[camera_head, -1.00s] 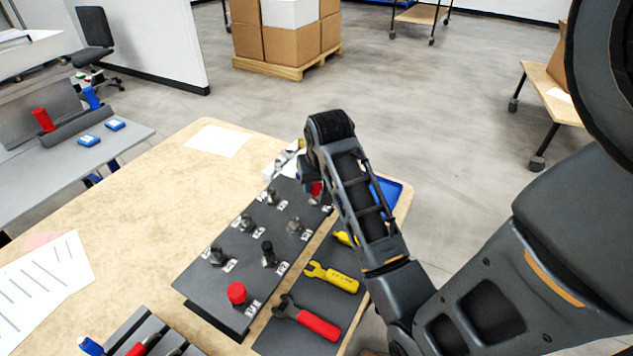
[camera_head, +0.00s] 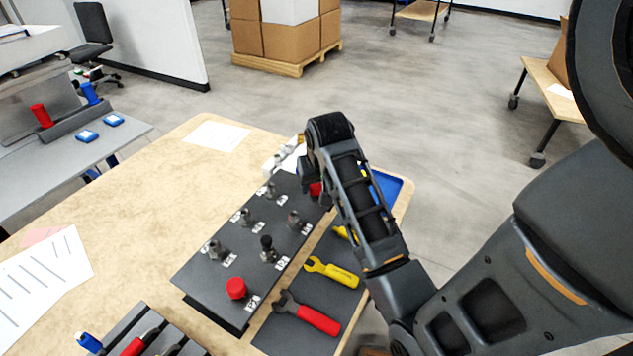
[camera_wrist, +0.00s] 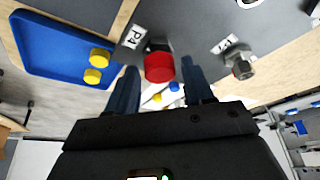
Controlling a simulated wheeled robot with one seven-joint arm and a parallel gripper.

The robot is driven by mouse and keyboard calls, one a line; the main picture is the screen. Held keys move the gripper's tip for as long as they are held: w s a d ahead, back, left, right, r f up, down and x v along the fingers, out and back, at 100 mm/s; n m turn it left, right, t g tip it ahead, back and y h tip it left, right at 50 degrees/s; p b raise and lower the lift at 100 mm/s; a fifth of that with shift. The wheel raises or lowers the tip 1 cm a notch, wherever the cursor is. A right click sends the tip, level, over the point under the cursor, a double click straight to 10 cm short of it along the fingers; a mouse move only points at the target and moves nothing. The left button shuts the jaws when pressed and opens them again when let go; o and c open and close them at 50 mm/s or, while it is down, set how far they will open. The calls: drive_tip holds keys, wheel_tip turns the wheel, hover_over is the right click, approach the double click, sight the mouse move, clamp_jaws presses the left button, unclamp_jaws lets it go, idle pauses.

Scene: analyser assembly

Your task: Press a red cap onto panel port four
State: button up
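The dark panel (camera_head: 205,275) lies on the table with several metal ports standing on it. In the wrist view, a red cap (camera_wrist: 159,68) sits at the port beside the P4 label (camera_wrist: 133,37). I cannot tell how fully it is seated. My gripper (camera_wrist: 161,92) is open, with one finger on each side of this cap and visible gaps between. In the head view, my gripper hides most of that port, and a little of the red cap (camera_head: 316,188) shows beside it. Another red cap (camera_head: 236,288) sits on the panel's near port.
A blue tray (camera_wrist: 45,57) with yellow caps (camera_wrist: 98,55) lies beside the panel. A bare metal port (camera_wrist: 241,65) stands near the gripper. A yellow wrench (camera_head: 332,272) and a red-handled wrench (camera_head: 306,314) lie on a dark mat along the panel's right side.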

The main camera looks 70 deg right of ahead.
drive_tip(key=shift+o, duration=1.2)
drive_tip(key=shift+r, duration=0.1)
drive_tip(key=v, duration=0.7)
drive_tip(key=shift+a+r, duration=0.15)
drive_tip(key=shift+r, duration=0.15)
drive_tip(key=shift+s, duration=0.2)
